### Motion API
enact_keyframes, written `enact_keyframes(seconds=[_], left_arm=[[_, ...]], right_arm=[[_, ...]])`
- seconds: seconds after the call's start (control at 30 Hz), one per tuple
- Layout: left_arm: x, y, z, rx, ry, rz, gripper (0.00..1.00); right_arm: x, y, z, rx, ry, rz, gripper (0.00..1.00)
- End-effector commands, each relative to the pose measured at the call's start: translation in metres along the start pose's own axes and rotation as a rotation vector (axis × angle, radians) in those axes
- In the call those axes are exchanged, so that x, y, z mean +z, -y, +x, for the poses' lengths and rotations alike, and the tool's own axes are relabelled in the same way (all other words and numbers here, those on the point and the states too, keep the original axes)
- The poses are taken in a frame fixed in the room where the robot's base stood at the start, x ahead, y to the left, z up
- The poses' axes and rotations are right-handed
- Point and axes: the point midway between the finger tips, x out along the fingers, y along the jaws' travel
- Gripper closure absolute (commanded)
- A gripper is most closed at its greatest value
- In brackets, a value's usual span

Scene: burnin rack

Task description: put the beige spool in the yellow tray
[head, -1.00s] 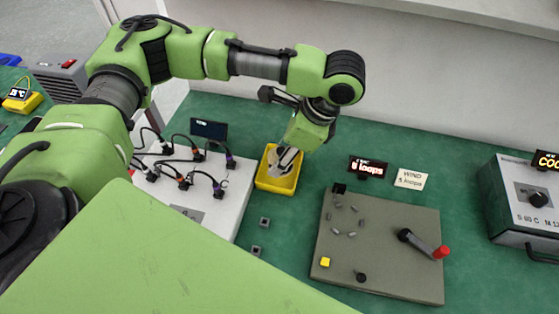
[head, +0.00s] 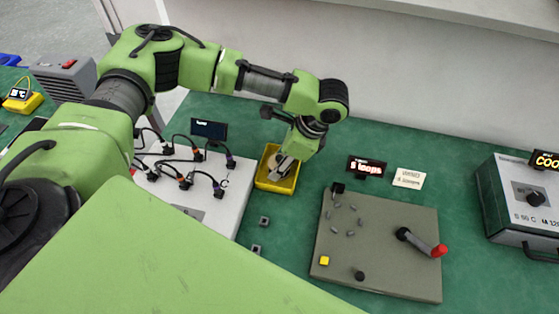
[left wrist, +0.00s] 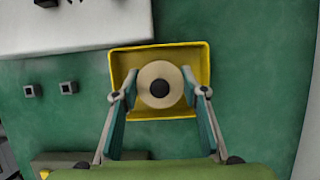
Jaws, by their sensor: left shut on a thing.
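The yellow tray (head: 276,184) sits on the green bench, right of the white cable panel. It also shows in the left wrist view (left wrist: 203,62). The beige spool (left wrist: 160,70), round with a dark centre, is within the tray's outline in the left wrist view. My left gripper (head: 280,170) points down over the tray, and its fingers (left wrist: 158,93) stand on either side of the spool, shut on it. In the head view the fingers hide most of the spool. Whether the spool touches the tray floor I cannot tell. My right gripper is not in view.
The white panel (head: 218,205) with several plugged cables is left of the tray. A grey board (head: 385,270) with a red-tipped crank (head: 425,243) is at right. Two small grey cubes (head: 264,221) lie in front of the tray. A wall rises behind.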

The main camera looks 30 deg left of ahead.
Motion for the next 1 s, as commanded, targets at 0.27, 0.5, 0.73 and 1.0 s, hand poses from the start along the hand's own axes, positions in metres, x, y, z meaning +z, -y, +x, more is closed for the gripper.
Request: enact_keyframes(seconds=[0.27,0.5,0.73,1.0], left_arm=[[-0.001,0.0,0.001,0.001,0.0,0.0,0.43],[0.0,0.0,-0.001,-0.001,0.0,0.0,0.43],[-0.001,0.001,-0.037,-0.002,-0.003,0.0,0.43],[-0.001,0.001,-0.094,-0.001,-0.003,-0.001,0.43]], right_arm=[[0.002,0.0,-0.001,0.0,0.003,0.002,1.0],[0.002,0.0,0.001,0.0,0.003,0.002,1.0],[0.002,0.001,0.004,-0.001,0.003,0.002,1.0],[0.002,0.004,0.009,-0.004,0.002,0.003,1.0]])
